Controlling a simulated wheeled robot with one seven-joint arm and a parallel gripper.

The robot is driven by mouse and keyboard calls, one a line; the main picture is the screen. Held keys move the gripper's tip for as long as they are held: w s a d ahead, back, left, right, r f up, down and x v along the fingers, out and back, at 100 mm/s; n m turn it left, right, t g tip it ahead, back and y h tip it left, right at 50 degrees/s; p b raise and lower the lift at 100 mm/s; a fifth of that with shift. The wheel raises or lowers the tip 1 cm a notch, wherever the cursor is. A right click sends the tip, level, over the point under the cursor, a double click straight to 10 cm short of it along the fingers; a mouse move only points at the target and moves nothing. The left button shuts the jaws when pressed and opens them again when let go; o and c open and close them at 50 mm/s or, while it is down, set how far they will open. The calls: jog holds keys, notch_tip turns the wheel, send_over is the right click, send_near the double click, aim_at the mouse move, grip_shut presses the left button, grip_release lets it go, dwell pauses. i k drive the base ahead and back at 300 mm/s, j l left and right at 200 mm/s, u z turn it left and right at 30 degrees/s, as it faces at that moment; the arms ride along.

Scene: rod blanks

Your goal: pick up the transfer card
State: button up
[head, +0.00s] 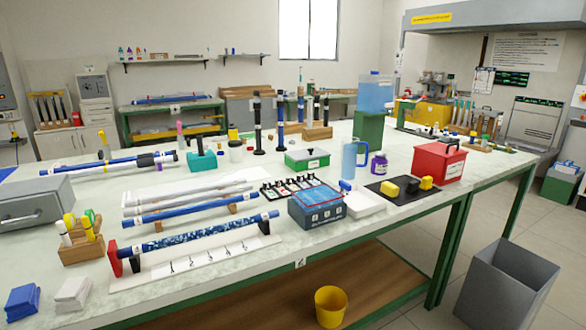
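I cannot single out the transfer card for certain. A long white sheet with several dark marks (228,262) lies flat along the front edge of the bench, below a blue patterned rod (210,236) held in a stand with a red end (114,258). A small white tag with a dark mark (300,263) is on the bench's front edge. My gripper is not in view.
The pale bench top (110,212) is crowded. Nearby stand a wooden tool holder (84,250), a dark blue box (316,208), a white tray (364,204) and a red box (438,161). A grey bin (507,285) and a yellow bucket (330,306) are lower down.

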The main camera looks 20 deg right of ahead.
aim_at(266, 184)
jog(key=i+z, duration=0.2)
jog(key=i, duration=0.6)
jog(key=i+j+z, duration=0.15)
jog(key=i, duration=0.6)
